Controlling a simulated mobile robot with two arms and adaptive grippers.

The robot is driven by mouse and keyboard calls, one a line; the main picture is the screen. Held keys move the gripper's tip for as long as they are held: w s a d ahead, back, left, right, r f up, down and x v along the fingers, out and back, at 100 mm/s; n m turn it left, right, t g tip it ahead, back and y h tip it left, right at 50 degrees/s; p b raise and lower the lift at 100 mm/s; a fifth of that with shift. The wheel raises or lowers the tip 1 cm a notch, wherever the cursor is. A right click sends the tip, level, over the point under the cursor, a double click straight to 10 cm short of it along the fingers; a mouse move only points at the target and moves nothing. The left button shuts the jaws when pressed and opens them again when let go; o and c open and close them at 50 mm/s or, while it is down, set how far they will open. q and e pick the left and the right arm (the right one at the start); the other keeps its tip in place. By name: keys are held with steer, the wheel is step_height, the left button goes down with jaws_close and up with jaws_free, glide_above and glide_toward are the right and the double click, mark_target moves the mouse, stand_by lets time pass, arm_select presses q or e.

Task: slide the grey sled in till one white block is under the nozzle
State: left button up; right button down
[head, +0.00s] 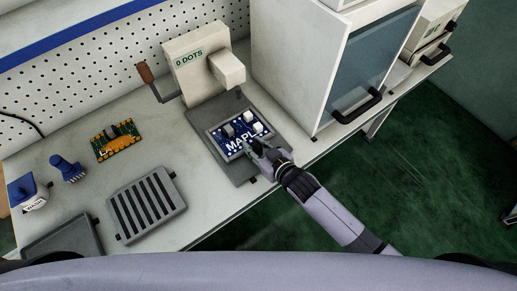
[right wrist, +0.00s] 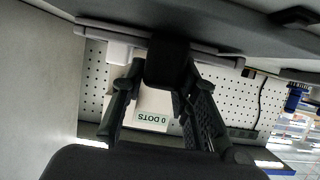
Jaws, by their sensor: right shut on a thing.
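The grey sled (head: 213,142) lies on the dark base plate of the machine marked "0 DOTS" (head: 187,58). It carries a blue board (head: 238,146) lettered "MAPL" with white blocks (head: 258,128) and a darker grey block (head: 229,130). The nozzle (head: 238,93) hangs below the machine's head, behind the white blocks in the picture. My right gripper (head: 265,152) is at the sled's near right edge. In the right wrist view its fingers close around a dark handle (right wrist: 168,65) under the sled's grey edge (right wrist: 218,59). My left gripper is out of view.
A brown-handled crank (head: 146,74) sticks out left of the machine. An orange-and-green board (head: 115,143), a blue stamp-like tool (head: 68,168), a blue-and-white box (head: 27,190) and a slotted grey rack (head: 146,206) stand left. A glass-fronted cabinet (head: 372,65) stands close on the right.

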mark_target(247, 141)
steer(key=w+a, duration=0.1)
steer(key=w, duration=0.1)
steer(key=w+a+b, duration=0.1)
steer(key=w+a, duration=0.1)
steer(key=shift+w+a, duration=0.1)
steer(key=shift+w, duration=0.05)
steer(key=c, duration=1.2)
jaws_free()
steer(key=shift+c, duration=0.2)
steer(key=shift+s+d, duration=0.2)
steer(key=shift+s, duration=0.05)
steer(key=v, duration=1.1)
steer(key=shift+s+d, duration=0.2)
steer(key=shift+s, duration=0.05)
steer(key=shift+r, duration=0.1)
